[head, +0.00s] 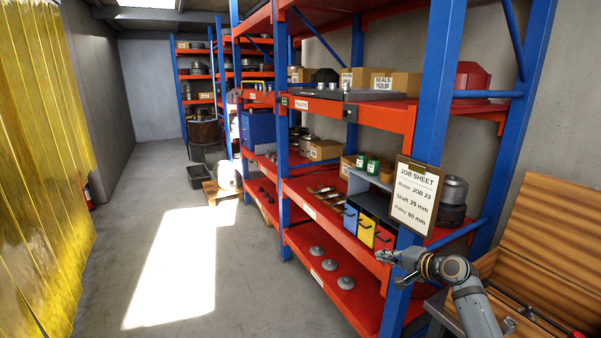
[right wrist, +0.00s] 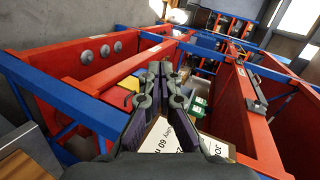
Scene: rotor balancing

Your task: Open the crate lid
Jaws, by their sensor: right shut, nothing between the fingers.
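The wooden crate (head: 487,263) stands at the lower right of the head view. My right forearm hides part of the crate's front. My left gripper is not in view.
A job sheet (head: 416,197) hangs on the blue rack post close to my right gripper. The red shelves (head: 345,255) hold coloured bins (head: 366,229), cans and grey discs. The floor aisle (head: 170,250) at left is free, beside a yellow strip curtain (head: 40,170).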

